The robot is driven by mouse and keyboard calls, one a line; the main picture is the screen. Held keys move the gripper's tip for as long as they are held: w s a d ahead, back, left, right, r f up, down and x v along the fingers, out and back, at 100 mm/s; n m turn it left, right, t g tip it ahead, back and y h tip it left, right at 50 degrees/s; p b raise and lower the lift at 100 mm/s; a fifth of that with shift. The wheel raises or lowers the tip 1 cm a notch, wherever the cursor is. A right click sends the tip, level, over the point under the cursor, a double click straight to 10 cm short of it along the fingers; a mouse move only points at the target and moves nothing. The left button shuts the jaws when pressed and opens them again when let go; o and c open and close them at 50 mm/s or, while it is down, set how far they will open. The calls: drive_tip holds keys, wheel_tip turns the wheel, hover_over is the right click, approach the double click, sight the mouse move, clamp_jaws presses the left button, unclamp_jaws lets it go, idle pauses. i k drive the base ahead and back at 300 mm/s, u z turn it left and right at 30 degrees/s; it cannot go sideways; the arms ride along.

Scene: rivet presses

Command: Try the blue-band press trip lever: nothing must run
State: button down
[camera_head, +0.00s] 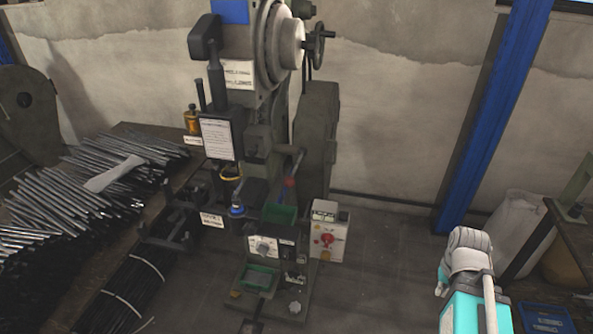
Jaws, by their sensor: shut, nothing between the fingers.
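The press (316,140) stands in the middle of the head view, a dark green-grey machine with a blue band (230,11) at its top. A thin lever with a red part (290,184) sticks out at its front, above a green tray; I cannot tell for certain that it is the trip lever. A light grey box with a red switch (328,240) stands low at its right. The switch's position is too small to read. My gripper is not in view; only a grey and teal part of my arm shows at the lower right, apart from the press.
A bench at the left is heaped with metal rods (80,190). Bundled dark rods (135,285) lie below it. A blue post (495,120) stands at the right, near a white sack (515,235) and a blue crate (547,318). Floor between press and post is clear.

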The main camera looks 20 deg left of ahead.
sight(289, 180)
drive_tip(key=k, duration=0.95)
drive_tip(key=u, duration=0.9)
drive_tip(key=i, duration=1)
